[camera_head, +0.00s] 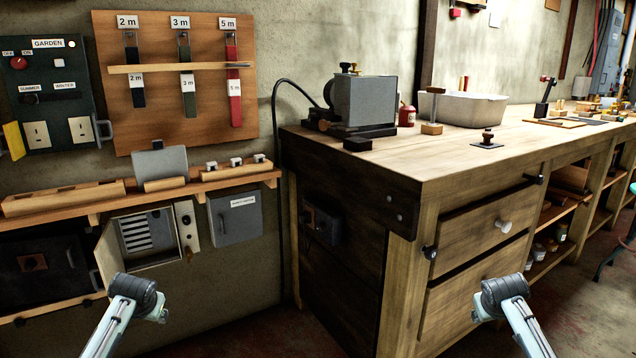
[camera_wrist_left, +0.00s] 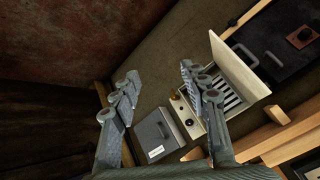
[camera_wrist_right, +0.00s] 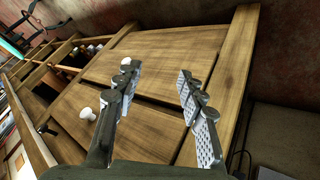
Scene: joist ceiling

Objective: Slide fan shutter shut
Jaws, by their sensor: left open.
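A pale box with a slatted grille (camera_head: 140,234) hangs on the wall below the wooden shelf. It appears to be the fan shutter's housing, with pale slats and dark gaps. Its hinged door (camera_head: 106,257) stands open to the left. A pale side panel (camera_head: 187,226) carries knobs. The slats also show in the left wrist view (camera_wrist_left: 229,97), beyond my left gripper's finger. My left gripper (camera_wrist_left: 160,78) is open and empty, apart from the box. My right gripper (camera_wrist_right: 156,70) is open and empty, facing the workbench drawers. I cannot make out a separate sliding handle.
A grey box (camera_head: 235,217) hangs right of the slatted one. A dark panel (camera_head: 40,262) is at its left. The shelf (camera_head: 100,205) juts out above. The workbench (camera_head: 340,225) stands to the right, its drawer knobs (camera_head: 503,225) protruding. Open floor lies between wall and bench.

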